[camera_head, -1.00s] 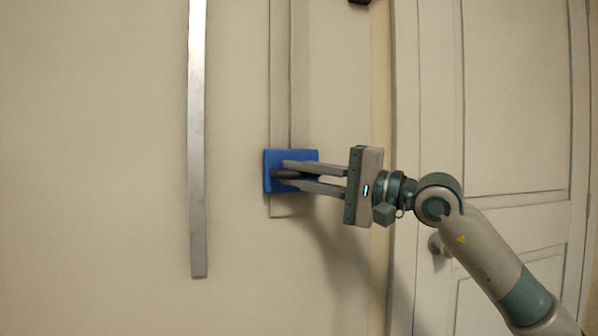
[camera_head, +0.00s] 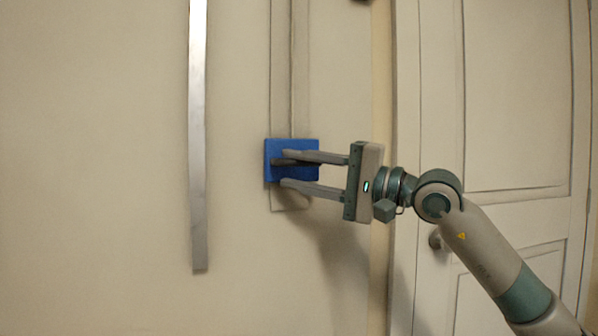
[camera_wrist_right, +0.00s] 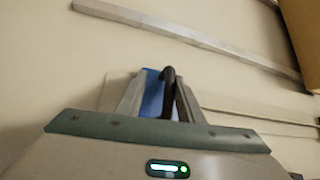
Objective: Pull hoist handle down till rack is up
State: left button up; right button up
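The hoist handle shows as a dark bar (camera_head: 290,162) on a blue block (camera_head: 308,145), low on a narrow vertical channel in the wall. My right gripper (camera_head: 283,169) reaches in from the right with its fingers apart. In the head view the upper finger overlaps the blue block by the dark bar, and the lower finger is at or just below the block's bottom edge. In the right wrist view the dark hooked handle (camera_wrist_right: 169,90) stands between the spread fingers, near the right one. I cannot tell whether a finger touches it. I cannot make out the rack. My left gripper is out of view.
A long metal strip (camera_head: 198,150) runs vertically on the wall to the left of the channel. A panelled door (camera_head: 515,100) with a round knob (camera_head: 435,240) is on the right, behind my right arm. The wall below the channel is clear.

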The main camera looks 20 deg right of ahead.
jog(key=shift+d+f, duration=0.1)
jog(key=shift+f, duration=0.05)
jog(key=shift+s+d+f, duration=0.1)
jog(key=shift+s+d, duration=0.3)
jog(key=shift+d, duration=0.05)
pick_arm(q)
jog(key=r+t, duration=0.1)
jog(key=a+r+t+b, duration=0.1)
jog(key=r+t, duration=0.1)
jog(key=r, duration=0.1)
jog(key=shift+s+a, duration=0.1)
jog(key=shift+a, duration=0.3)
pick_arm(e)
jog(key=v, duration=1.6)
jog(key=shift+r, duration=0.2)
jog(key=shift+s, duration=0.1)
